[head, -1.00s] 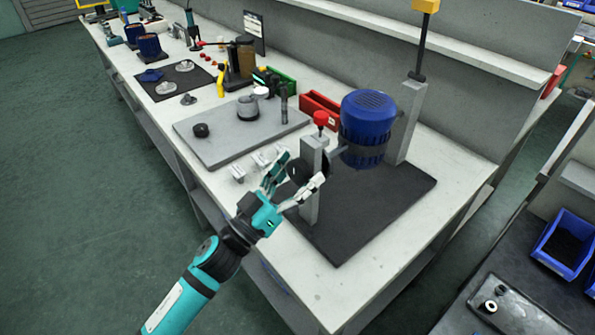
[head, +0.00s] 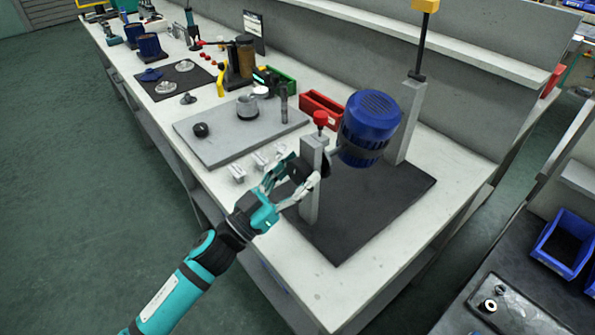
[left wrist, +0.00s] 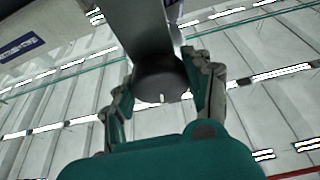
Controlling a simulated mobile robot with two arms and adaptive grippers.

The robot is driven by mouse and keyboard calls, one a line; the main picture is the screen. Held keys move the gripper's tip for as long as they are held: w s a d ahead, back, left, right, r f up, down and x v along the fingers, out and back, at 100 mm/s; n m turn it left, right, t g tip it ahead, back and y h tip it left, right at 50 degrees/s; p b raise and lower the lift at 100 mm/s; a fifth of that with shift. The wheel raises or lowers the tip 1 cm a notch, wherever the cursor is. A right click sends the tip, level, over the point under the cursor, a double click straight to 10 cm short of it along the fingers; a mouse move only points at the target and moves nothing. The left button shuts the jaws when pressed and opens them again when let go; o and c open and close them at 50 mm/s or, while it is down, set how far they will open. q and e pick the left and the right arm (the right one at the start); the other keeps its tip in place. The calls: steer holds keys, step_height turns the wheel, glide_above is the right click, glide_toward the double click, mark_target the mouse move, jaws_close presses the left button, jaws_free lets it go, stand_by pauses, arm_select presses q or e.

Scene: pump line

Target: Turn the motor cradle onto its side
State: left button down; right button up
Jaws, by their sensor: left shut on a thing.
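The motor cradle has two grey posts, the near one (head: 311,190) and the far one (head: 405,125). Between them a dark band (head: 361,151) holds a blue motor (head: 371,115), which leans with its top to the right. A red knob (head: 320,118) tops the near post. My left gripper (head: 299,172) is at the near post's outer side, shut on a dark round handwheel. The handwheel (left wrist: 161,80) shows between both fingers in the left wrist view; in the head view the fingers partly cover it. My right gripper is not in view.
The cradle stands on a black mat (head: 365,215) near the bench's right end. A red bin (head: 322,108) stands behind it. A grey plate (head: 205,150) with small parts lies to the left. Blue bins (head: 563,243) stand on another bench at right.

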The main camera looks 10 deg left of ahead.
arm_select(q)
steer(key=m+g+h, duration=0.1)
steer(key=m, duration=0.2)
steer(key=c, duration=0.5)
jaws_free()
steer(key=v, duration=1.2)
